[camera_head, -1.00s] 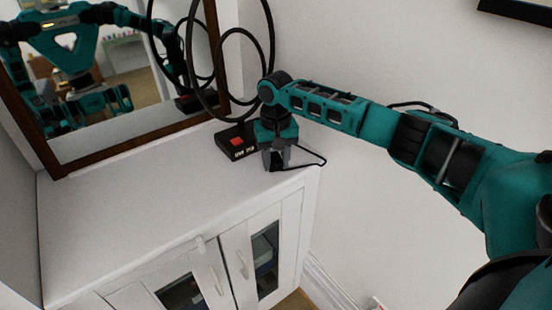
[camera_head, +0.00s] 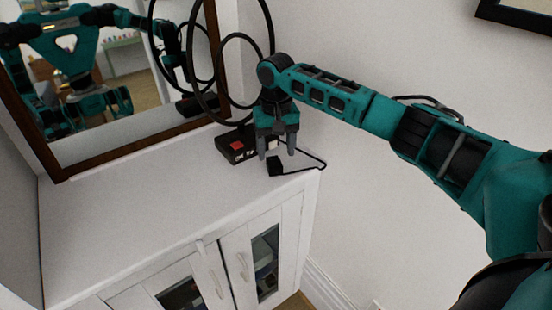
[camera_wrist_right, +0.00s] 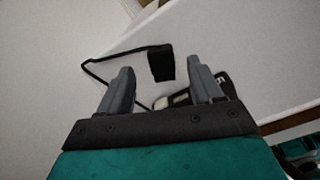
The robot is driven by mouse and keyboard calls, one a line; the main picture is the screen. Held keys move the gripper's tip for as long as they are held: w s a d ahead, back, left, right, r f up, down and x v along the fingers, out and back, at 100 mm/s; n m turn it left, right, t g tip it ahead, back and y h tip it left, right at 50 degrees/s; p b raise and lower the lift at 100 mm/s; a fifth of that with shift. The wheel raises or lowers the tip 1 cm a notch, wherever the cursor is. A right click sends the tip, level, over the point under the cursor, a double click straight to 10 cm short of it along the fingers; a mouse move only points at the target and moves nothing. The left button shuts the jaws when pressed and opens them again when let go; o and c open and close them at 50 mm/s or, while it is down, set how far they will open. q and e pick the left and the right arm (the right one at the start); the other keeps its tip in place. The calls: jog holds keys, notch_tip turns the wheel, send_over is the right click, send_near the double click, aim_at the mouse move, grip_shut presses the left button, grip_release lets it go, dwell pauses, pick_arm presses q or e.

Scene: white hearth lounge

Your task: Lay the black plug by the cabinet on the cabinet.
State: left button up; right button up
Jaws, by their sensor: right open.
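The black plug (camera_head: 275,166) lies on the white cabinet top (camera_head: 150,215), near its right end, with a thin black cord running from it past the edge and back. In the right wrist view the plug (camera_wrist_right: 161,63) shows beyond the fingertips, between them and apart from them. My right gripper (camera_head: 277,155) is open and empty, just above and behind the plug. It also shows in the right wrist view (camera_wrist_right: 165,78) with its fingers spread. My left gripper shows only as part of the mirror reflection, if at all.
A black box with a red switch (camera_head: 237,146) stands on the cabinet behind the plug. Black wire rings (camera_head: 243,70) rise behind my right gripper. A brown-framed mirror (camera_head: 130,150) leans at the back left. The cabinet's front left top is clear.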

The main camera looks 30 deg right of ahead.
aim_at(276, 167)
notch_tip(276, 167, up, 7)
jog(key=shift+r+p, duration=0.15)
jog(key=shift+p, duration=0.15)
dwell(0.4)
jog(key=s+a+f+n+t+y, duration=0.15)
jog(key=s+a+f+n, duration=0.55)
jog(key=s+a+f, duration=0.9)
jog(key=s+d+m+t+h, duration=0.1)
jog(key=s+d, duration=0.1)
jog(key=s, duration=0.5)
jog(key=s+d+t, duration=0.1)
jog(key=s+d, duration=0.2)
jog(key=s, duration=0.5)
jog(key=w+a+f+t+y, duration=0.1)
jog(key=w+a+f+t, duration=0.2)
jog(key=w+f+t, duration=0.4)
jog(key=shift+w+f, duration=0.35)
jog(key=shift+f, duration=0.35)
